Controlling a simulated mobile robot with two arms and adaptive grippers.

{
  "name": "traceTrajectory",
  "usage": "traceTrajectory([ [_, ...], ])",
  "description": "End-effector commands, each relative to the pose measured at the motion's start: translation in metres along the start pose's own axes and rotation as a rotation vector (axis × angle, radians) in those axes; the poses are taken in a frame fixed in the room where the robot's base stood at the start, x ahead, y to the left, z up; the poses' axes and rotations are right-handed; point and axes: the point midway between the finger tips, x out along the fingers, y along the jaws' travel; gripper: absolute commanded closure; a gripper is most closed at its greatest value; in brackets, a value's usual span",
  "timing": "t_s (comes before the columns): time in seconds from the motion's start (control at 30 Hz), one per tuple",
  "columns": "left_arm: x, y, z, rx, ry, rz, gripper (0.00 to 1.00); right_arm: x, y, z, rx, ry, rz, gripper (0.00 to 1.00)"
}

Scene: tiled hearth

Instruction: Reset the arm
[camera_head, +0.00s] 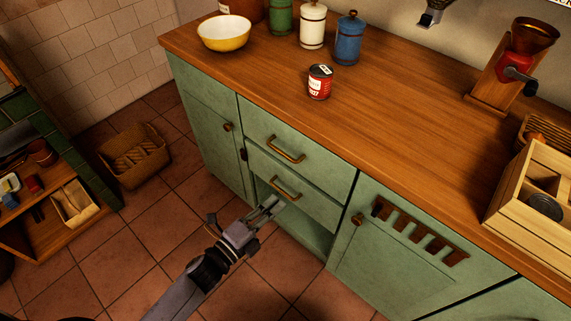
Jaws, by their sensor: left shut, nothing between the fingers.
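My left arm comes in from the bottom left over the tiled floor. My left gripper (272,205) is shut and empty, its fingertips close to the brass handle (286,188) of the lower drawer (308,200) in the green cabinet. I cannot tell whether the fingertips touch the drawer front. The upper drawer (322,168) is just above and looks shut. My right gripper is not in view.
The wooden counter (410,110) holds a yellow bowl (224,33), a red can (319,82), several canisters, a coffee grinder (515,65) and a wooden crate (535,200). A dark recess shows below the drawers. A wicker basket (135,152) stands on the floor at left.

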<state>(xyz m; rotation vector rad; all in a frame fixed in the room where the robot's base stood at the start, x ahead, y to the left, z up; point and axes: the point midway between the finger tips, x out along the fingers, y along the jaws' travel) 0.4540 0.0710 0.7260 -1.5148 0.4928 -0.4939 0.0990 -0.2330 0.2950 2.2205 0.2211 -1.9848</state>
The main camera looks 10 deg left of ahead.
Motion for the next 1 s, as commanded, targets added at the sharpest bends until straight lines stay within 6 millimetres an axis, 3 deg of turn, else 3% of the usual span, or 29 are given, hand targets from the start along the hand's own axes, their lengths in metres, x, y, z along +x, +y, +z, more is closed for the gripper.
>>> traceTrajectory([
  [0.17, -0.002, 0.000, 0.000, 0.000, 0.000, 0.000, 1.00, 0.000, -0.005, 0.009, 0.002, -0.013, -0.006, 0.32],
  [0.27, -0.004, 0.010, 0.004, -0.033, -0.018, 0.025, 1.00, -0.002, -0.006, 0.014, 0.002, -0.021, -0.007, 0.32],
  [0.37, -0.013, 0.045, 0.017, -0.143, -0.081, 0.106, 1.00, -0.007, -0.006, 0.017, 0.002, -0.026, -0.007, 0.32],
  [0.47, -0.035, 0.103, 0.034, -0.330, -0.198, 0.233, 1.00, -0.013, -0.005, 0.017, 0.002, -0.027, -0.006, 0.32],
  [0.57, -0.073, 0.170, 0.044, -0.551, -0.352, 0.371, 1.00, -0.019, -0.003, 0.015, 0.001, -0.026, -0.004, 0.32],
  [0.7, -0.142, 0.253, 0.040, -0.841, -0.593, 0.541, 1.00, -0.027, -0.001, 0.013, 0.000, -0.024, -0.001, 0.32],
  [0.9, -0.260, 0.340, -0.002, -1.204, -0.977, 0.738, 1.00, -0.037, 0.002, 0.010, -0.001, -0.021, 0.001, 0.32],
  [1.0, -0.314, 0.364, -0.031, -1.341, -1.160, 0.808, 1.00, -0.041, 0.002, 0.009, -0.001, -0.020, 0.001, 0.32],
])
